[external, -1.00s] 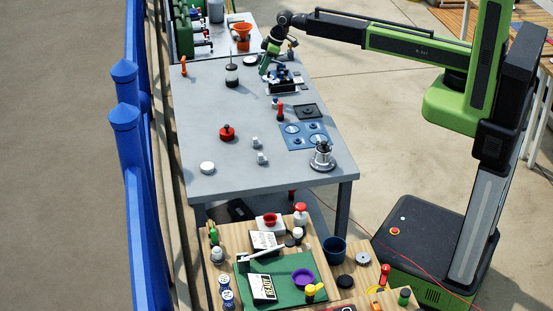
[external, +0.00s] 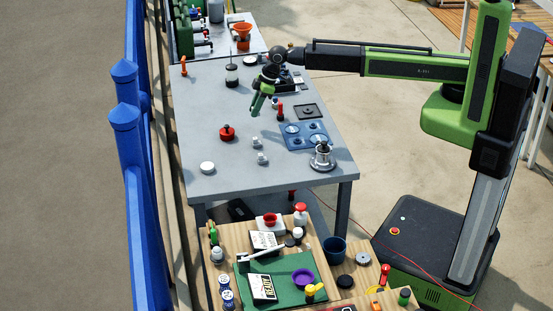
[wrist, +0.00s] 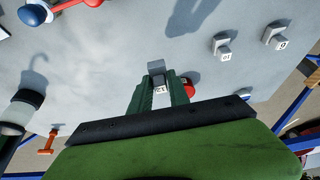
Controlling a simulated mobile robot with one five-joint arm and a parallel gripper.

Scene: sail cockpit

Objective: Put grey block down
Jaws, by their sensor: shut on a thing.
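My gripper (external: 256,110) hangs over the middle of the grey table (external: 205,105), its jaws angled downward. In the wrist view its green fingers are shut on a grey block (wrist: 157,68) with a numbered white label that I read as 12 or 13. The block appears to be above the table surface; in the external view it is too small to make out. Two similar grey blocks, (external: 256,142) and (external: 262,159), stand on the table nearer the camera. They also show in the wrist view, one labelled 10 (wrist: 222,47) and one (wrist: 275,36) beside it.
A red knobbed object (external: 227,133) stands left of the two blocks, partly hidden in the wrist view. A blue plate (external: 296,142) and a silver winch (external: 322,157) are to the right. A white disc (external: 207,168) lies near the front left. Bare table lies at the left.

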